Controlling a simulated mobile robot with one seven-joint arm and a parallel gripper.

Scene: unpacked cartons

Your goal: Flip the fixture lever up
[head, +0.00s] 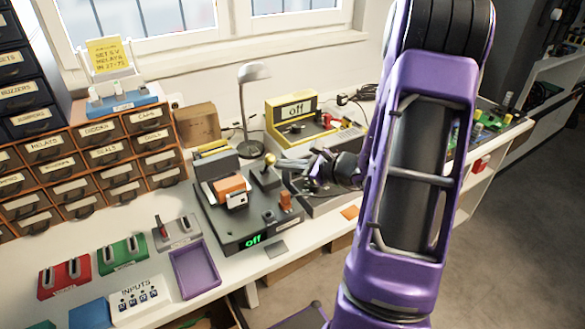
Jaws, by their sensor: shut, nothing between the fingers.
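The dark grey fixture (232,233) sits on the white bench, with a green "off" display on its front. A lever with a gold ball knob (269,159) stands at its back right, rising from a dark block. My gripper (284,164) is shut and empty, reaching in from the right. Its fingertips are just right of the knob; I cannot tell whether they touch it. An orange and white part (232,190) sits in the middle of the fixture, and a small orange piece (285,200) is at its right edge.
A yellow unit (291,106) with another "off" display stands behind, beside a grey desk lamp (253,73). Labelled drawers (100,160) fill the left. A purple tray (194,268) and coloured switch boxes lie front left. My arm hides part of the right bench.

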